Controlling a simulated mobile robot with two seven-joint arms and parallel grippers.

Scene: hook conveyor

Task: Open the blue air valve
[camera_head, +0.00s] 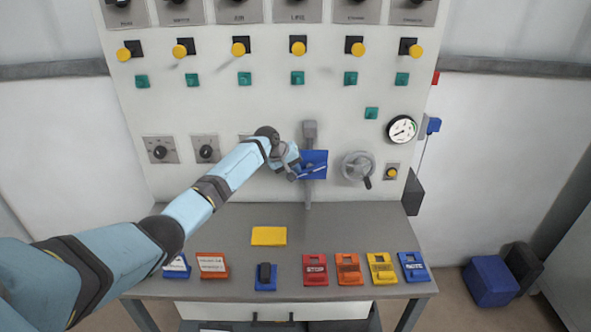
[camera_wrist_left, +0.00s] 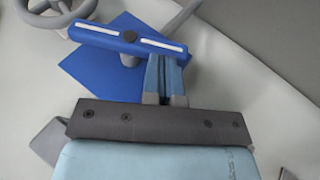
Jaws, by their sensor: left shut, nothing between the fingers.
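The blue air valve is a blue square plate (camera_head: 316,156) on a grey vertical pipe in the middle of the panel. Its blue lever (camera_head: 313,170) lies roughly crosswise to the pipe, slightly tilted. In the left wrist view the lever (camera_wrist_left: 108,36) has white stripes and a dark pivot, with the blue plate (camera_wrist_left: 92,72) behind it. My left gripper (camera_head: 295,174) is at the valve's left side. In the left wrist view its fingers (camera_wrist_left: 166,62) are shut and empty, with the tips close to the lever's striped right half. Whether they touch is unclear. My right gripper is out of view.
A grey handwheel (camera_head: 358,165) sits right of the valve, and a gauge (camera_head: 401,129) is above right. Yellow knobs and green buttons fill the panel above. A grey table (camera_head: 340,232) below holds a yellow block (camera_head: 268,236) and several coloured tagged items along its front.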

